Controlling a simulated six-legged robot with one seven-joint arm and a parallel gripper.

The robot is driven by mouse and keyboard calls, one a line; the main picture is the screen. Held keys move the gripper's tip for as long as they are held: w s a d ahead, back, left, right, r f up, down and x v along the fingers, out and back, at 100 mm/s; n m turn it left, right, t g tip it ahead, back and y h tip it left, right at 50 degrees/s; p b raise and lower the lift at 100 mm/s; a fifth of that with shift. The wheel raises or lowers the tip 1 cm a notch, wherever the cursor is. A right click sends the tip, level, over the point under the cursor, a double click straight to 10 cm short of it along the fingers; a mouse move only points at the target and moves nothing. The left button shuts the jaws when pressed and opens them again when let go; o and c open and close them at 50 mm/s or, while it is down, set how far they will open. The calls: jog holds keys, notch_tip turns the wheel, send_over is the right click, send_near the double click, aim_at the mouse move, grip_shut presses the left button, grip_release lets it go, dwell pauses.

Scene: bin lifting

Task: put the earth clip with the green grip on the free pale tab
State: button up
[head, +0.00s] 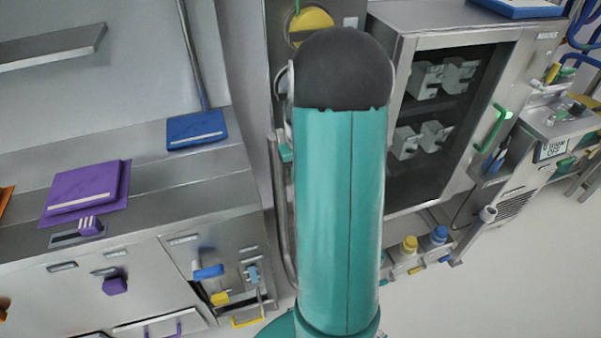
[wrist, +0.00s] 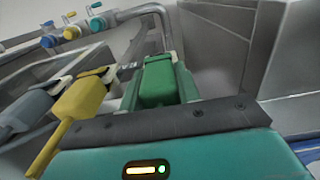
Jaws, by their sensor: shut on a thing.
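In the wrist view, the earth clip with the green grip (wrist: 158,82) sits between the two fingers of my gripper (wrist: 159,88), which is shut on it. The clip's front end is hard to make out against the grey metal behind it. A clip with a yellow grip (wrist: 84,97) and one with a grey grip (wrist: 27,108) are side by side to the left, apart from my gripper. I cannot make out the free pale tab in either view. In the head view my own teal arm hides my gripper and the green clip.
A metal pipe (wrist: 205,10) and several blue and yellow valve-like fittings (wrist: 71,32) lie beyond the clips. In the head view a glass-fronted cabinet (head: 412,205) stands right of my arm. A steel counter (head: 165,195) with a purple case (head: 88,187) stands left.

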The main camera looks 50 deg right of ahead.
jog(key=o, duration=1.2)
jog(key=shift+o, duration=0.2)
jog(key=shift+f, duration=0.1)
notch_tip(320, 180, up, 14)
jog(key=a+r+n+t, duration=0.1)
jog(key=a+r, duration=0.4)
jog(key=a, duration=0.5)
jog(key=s+a+r+n+t, duration=0.1)
jog(key=s+a, duration=0.4)
jog(key=a, duration=0.6)
jog(key=s+a+r+n+t, duration=0.1)
jog(key=s+a+n+t, duration=0.2)
jog(key=a, duration=0.8)
jog(key=shift+s+a+r+n+t, duration=0.3)
jog(key=shift+s+a+n, duration=0.1)
jog(key=shift+s, duration=0.6)
